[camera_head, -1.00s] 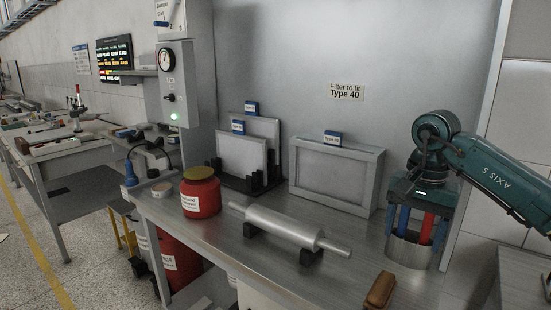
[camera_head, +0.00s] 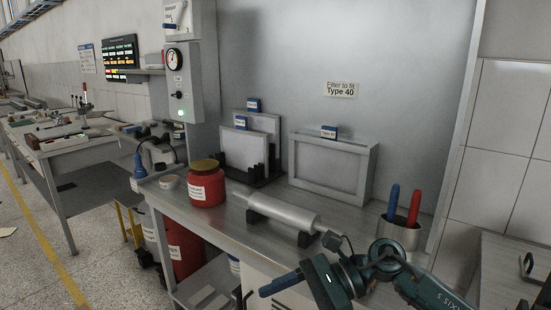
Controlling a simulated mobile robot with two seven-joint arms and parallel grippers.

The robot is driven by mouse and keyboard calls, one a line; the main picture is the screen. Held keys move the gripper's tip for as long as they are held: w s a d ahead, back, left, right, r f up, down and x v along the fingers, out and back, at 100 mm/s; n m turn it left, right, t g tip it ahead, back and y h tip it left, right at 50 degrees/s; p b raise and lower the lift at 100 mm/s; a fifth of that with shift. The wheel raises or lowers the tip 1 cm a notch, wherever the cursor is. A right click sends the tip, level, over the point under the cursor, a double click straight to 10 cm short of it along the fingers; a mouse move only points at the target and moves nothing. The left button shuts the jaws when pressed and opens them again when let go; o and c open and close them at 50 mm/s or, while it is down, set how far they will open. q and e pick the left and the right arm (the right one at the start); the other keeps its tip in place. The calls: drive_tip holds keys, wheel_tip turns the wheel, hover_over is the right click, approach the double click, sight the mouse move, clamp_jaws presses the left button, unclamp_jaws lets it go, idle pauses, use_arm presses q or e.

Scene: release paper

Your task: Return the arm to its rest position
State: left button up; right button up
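My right arm comes in from the lower right, and its dark teal gripper (camera_head: 282,285) is low at the front edge of the bench, pointing left. One blue finger-like part sticks out to the left from the gripper body. A second finger is not clear, so I cannot tell how far it is open. No held object is clearly visible. My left gripper is not in view.
A metal cup (camera_head: 398,234) with a blue and a red handle stands at the bench's right. A roller (camera_head: 283,214) lies on dark supports, a red jar (camera_head: 207,188) left of it. A framed filter (camera_head: 333,168) stands behind.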

drive_tip(key=s+d+f+n+t+h, duration=0.2)
drive_tip(key=d+f+n+t+h, duration=0.25)
drive_tip(key=f+n+t, duration=0.55)
drive_tip(key=s+d+f+n+t+h, duration=0.1)
drive_tip(key=d+f+n+t+h, duration=0.3)
drive_tip(key=n+t, duration=0.8)
drive_tip(key=s+d+f+m+g+h, duration=0.1)
drive_tip(key=s+d+f+m+g, duration=0.1)
drive_tip(key=s+f+g, duration=0.2)
drive_tip(key=s+d+f+m+g+h+p, duration=0.1)
drive_tip(key=s+d+f+m+g, duration=0.1)
drive_tip(key=s+f, duration=0.4)
drive_tip(key=shift+d+m+g, duration=0.4)
drive_tip(key=shift+d+g, duration=0.05)
drive_tip(key=shift+g, duration=0.65)
drive_tip(key=shift+s+f, duration=0.1)
